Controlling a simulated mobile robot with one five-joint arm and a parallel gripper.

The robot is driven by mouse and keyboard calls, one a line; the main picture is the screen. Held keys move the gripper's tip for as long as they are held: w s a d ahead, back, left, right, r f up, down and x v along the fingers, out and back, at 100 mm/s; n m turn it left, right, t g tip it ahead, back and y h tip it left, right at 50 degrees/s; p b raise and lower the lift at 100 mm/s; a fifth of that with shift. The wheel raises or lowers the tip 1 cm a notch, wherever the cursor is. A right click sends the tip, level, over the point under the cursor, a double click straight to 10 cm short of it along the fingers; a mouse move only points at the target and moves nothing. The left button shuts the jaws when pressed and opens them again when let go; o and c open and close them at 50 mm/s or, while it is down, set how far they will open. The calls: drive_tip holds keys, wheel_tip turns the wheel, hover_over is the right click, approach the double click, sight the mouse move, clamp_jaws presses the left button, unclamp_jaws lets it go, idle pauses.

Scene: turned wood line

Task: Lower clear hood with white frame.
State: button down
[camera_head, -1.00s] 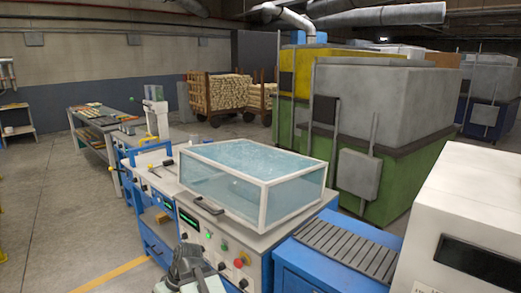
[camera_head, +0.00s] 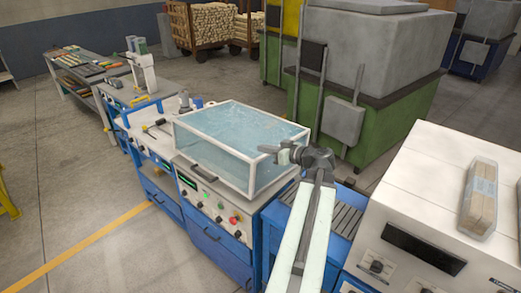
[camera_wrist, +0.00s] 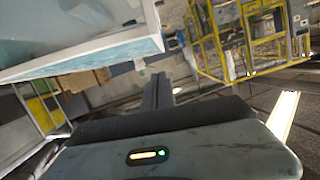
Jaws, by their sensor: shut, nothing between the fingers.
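The clear hood with white frame (camera_head: 215,152) is a box with bluish clear panels, in the middle of the head view. It stands level over the grey top of a blue machine (camera_head: 215,216); I cannot tell whether a gap lies under its lower edge. A dark handle (camera_head: 203,174) is at its front. My gripper (camera_head: 284,154) is shut and empty at the hood's right corner, overlapping it in the picture; I cannot tell whether they touch. In the wrist view the hood's white frame edge (camera_wrist: 90,57) crosses the upper left. The fingertips are not clear there.
A grey roller conveyor (camera_head: 343,214) lies right of the hood. A white machine (camera_head: 425,190) with a wrapped wood pack (camera_head: 480,198) on it stands at the far right. A green cabinet (camera_head: 372,132) is behind. The floor (camera_head: 95,195) at left is clear.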

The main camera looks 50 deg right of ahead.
drive_tip(key=b, duration=0.2)
hover_over(248, 158)
drive_tip(key=shift+s+d+f, duration=0.1)
drive_tip(key=shift+s+f, duration=0.05)
drive_tip(key=shift+f, duration=0.4)
drive_tip(key=shift+s+d+f, duration=0.1)
drive_tip(key=shift+s+f, duration=0.05)
drive_tip(key=shift+f, duration=0.4)
drive_tip(key=f+b, duration=0.2)
drive_tip(key=f, duration=0.1)
drive_tip(key=shift+w+a+b, duration=0.2)
drive_tip(key=shift+b, duration=0.15)
drive_tip(key=shift+a+f+b, duration=0.1)
drive_tip(key=shift+f+b, duration=0.35)
drive_tip(key=shift+b, duration=0.05)
